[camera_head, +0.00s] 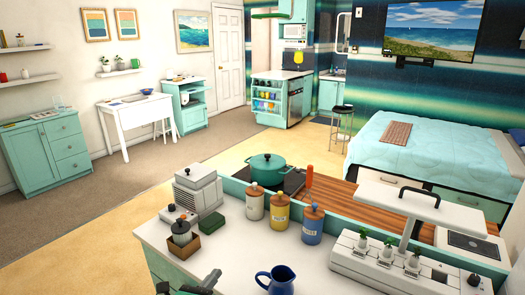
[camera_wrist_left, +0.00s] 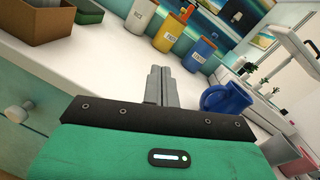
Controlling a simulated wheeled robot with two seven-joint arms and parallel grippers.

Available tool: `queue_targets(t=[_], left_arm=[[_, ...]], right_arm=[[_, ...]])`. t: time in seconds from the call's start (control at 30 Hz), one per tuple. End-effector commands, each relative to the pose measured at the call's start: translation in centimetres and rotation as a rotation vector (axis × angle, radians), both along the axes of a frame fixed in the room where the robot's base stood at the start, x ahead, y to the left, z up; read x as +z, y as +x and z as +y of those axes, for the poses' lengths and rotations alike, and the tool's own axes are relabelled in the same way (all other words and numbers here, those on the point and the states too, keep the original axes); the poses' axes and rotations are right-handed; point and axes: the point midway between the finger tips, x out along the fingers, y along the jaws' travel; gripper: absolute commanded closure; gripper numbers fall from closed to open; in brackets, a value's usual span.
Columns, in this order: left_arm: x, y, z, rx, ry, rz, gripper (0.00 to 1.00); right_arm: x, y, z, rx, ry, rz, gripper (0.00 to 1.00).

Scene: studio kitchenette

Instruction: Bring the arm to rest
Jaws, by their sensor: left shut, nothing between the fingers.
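My left gripper (camera_head: 207,281) shows at the bottom edge of the head view, over the near part of the white counter (camera_head: 160,240). In the left wrist view its fingers (camera_wrist_left: 160,76) are together, with nothing between them. A blue jug (camera_head: 276,280) stands on the counter to the right of the gripper, apart from it; it also shows in the left wrist view (camera_wrist_left: 228,98). Most of the left arm is outside the head view. My right gripper is in neither view.
White, yellow and blue canisters (camera_head: 283,211) line the counter's back. A brown box (camera_head: 184,246) and a grey appliance (camera_head: 199,186) stand at its left. A white planter with small plants (camera_head: 390,265) is at right. The counter's front left is bare.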

Motion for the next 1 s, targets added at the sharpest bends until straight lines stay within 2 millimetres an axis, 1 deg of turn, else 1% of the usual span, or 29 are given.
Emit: queue_targets(t=[0.1, 0.17, 0.27, 0.37, 0.47, 0.5, 0.57, 0.6, 0.67, 0.7, 0.77, 0.8, 1.0], left_arm=[[-0.2, -1.1, 0.6, 0.081, -0.164, 0.091, 1.00], [-0.3, -1.8, 1.1, 0.129, -0.260, 0.144, 1.00], [-0.8, -3.2, 2.2, 0.227, -0.450, 0.248, 1.00], [-1.9, -5.5, 3.7, 0.364, -0.698, 0.385, 1.00], [-3.7, -9.2, 5.6, 0.551, -1.001, 0.551, 1.00], [-4.4, -10.9, 6.3, 0.633, -1.125, 0.616, 1.00], [-5.6, -13.7, 7.3, 0.763, -1.303, 0.706, 1.00], [-6.3, -15.7, 7.8, 0.851, -1.412, 0.760, 1.00], [-7.2, -18.5, 8.4, 0.977, -1.557, 0.828, 1.00], [-7.7, -20.2, 8.7, 1.053, -1.637, 0.863, 1.00], [-8.2, -22.4, 9.0, 1.154, -1.738, 0.905, 1.00], [-8.5, -23.9, 9.1, 1.219, -1.794, 0.928, 1.00], [-8.9, -29.8, 9.3, 1.492, -2.003, 0.996, 1.00]], right_arm=[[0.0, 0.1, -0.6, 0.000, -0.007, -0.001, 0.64], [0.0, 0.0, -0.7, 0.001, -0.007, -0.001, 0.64], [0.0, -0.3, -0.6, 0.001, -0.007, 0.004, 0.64], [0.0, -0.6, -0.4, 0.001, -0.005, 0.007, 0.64], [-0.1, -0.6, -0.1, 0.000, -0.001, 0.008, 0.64], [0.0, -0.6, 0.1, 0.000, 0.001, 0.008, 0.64], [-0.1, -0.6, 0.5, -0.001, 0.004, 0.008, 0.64], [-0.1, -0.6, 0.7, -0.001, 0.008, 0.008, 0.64], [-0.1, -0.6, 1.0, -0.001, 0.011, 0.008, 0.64], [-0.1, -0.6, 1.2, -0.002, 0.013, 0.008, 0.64], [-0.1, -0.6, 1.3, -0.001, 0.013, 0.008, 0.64], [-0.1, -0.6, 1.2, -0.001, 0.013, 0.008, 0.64], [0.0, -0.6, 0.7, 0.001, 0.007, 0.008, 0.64]])
